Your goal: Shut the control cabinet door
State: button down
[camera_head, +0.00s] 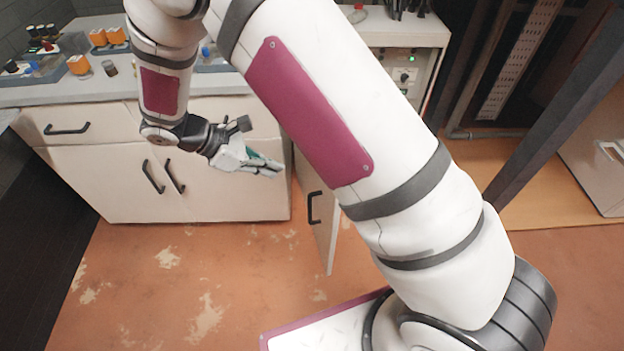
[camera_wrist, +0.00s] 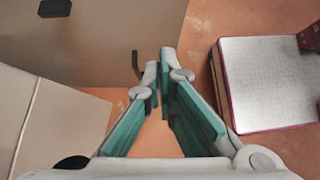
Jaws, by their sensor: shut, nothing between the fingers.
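The control cabinet door (camera_head: 324,236) stands open in the head view, swung out from the light cabinetry, with a black handle (camera_head: 314,207). My arm hides part of it and its hinge side. My gripper (camera_head: 279,172) is shut and empty, just left of the door at about handle height. In the wrist view the door seems to be the broad beige-brown panel (camera_wrist: 95,35) at the upper left, with a dark handle (camera_wrist: 136,65) near its lower edge. My fingertips (camera_wrist: 160,76) appear close to that handle; whether they touch the door I cannot tell.
A light cabinet (camera_head: 100,180) with black handles stands at left, its counter (camera_head: 40,92) carrying orange and dark small parts. A control panel (camera_head: 405,75) with a green light is behind my arm. A dark post (camera_head: 560,120) stands at right. The front floor (camera_head: 200,290) is clear.

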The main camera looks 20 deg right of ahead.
jog(key=d+r+x, duration=0.1)
jog(key=x, duration=1.2)
jog(key=shift+d+r, duration=0.35)
jog(key=shift+r, duration=0.1)
